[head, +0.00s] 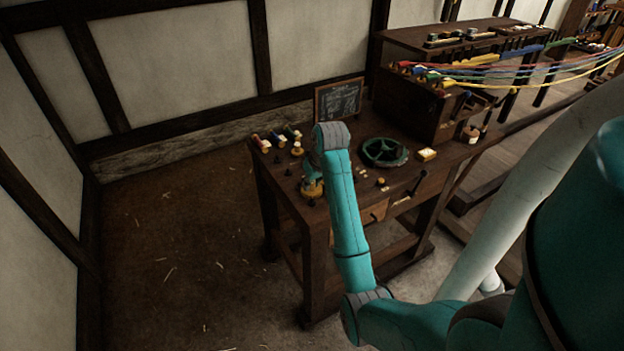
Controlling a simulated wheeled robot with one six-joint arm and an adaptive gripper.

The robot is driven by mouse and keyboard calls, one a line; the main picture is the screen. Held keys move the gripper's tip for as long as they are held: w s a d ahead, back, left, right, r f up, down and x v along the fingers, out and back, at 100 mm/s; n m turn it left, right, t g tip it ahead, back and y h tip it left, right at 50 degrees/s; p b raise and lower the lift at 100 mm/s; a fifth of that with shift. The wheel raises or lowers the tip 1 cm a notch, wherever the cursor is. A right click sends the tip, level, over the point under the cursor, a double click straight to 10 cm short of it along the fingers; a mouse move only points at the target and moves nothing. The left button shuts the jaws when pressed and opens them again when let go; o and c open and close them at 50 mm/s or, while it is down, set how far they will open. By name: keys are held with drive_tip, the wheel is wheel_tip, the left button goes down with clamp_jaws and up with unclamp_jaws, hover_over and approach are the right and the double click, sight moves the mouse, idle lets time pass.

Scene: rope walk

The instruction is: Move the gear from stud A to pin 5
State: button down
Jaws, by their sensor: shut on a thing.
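My gripper (312,181) is at the left part of the wooden workbench, low over its top. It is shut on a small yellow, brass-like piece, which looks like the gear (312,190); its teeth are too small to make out. I cannot tell whether the gear touches the bench or a pin. Small dark pegs and knobs stand near it on the bench top (345,205). Stud A and pin 5 cannot be told apart at this size, and my arm hides part of the bench.
Red, blue and green spools lie at the back left. A small chalkboard (338,99) stands behind. A dark cabinet (418,105) with coloured ropes is at the right. Open floor lies left.

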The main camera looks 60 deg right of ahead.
sight(313, 190)
drive_tip(key=shift+f, duration=1.7)
drive_tip(key=shift+f, duration=0.55)
idle(0.4)
drive_tip(key=c, duration=0.9)
unclamp_jaws()
drive_tip(key=shift+r, duration=4)
drive_tip(key=shift+s, duration=0.1)
